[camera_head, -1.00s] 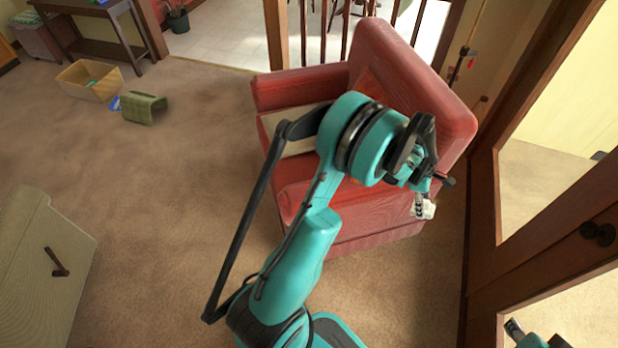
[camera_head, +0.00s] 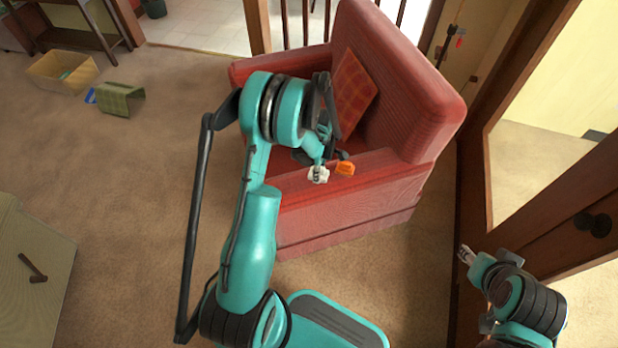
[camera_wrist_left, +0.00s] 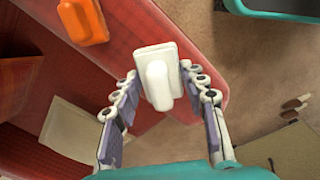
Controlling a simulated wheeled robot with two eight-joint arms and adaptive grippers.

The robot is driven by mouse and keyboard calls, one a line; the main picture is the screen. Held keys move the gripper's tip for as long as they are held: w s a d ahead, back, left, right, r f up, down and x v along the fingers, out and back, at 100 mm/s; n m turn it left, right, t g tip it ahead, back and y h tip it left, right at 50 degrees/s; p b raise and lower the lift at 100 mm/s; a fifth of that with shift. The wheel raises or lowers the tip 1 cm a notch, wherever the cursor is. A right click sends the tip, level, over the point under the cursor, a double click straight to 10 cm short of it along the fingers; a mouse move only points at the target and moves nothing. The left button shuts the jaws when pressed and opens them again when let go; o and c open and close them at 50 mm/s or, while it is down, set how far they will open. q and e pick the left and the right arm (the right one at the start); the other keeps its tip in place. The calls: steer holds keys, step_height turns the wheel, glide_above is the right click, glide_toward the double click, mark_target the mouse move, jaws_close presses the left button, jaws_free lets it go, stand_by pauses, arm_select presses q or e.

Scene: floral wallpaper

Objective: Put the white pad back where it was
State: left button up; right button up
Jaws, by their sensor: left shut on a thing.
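The white pad (camera_wrist_left: 158,80), a flat block with a rounded grip on top, is between the fingers of my left gripper (camera_wrist_left: 160,73) in the left wrist view. In the head view the white pad (camera_head: 318,175) shows at the tip of the left gripper (camera_head: 319,167), over the front armrest of the red armchair (camera_head: 350,205). I cannot tell whether it touches the armrest. An orange block (camera_head: 346,168) of similar shape lies on that armrest, just right of the pad. My right gripper (camera_head: 465,254) is low at the right, too small to read.
A checked cushion (camera_head: 353,88) leans in the armchair, and a cream flat piece (camera_wrist_left: 75,130) lies on its seat. A wood-framed glass door (camera_head: 540,175) is at the right. A box (camera_head: 62,72) and green container (camera_head: 122,98) lie far left. Carpet is clear between.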

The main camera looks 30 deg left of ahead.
mark_target(310, 175)
arm_select(q)
steer(key=a+f, duration=0.1)
steer(key=a, duration=0.1)
steer(key=a+f+b, duration=0.1)
steer(key=shift+w+a+f, duration=0.25)
steer(key=shift+a+f, duration=0.05)
steer(key=shift+a, duration=0.05)
step_height(310, 175, down, 4)
steer(key=shift+b, duration=1.1)
steer(key=shift+r, duration=0.2)
steer(key=shift+f, duration=0.1)
steer(key=o, duration=1)
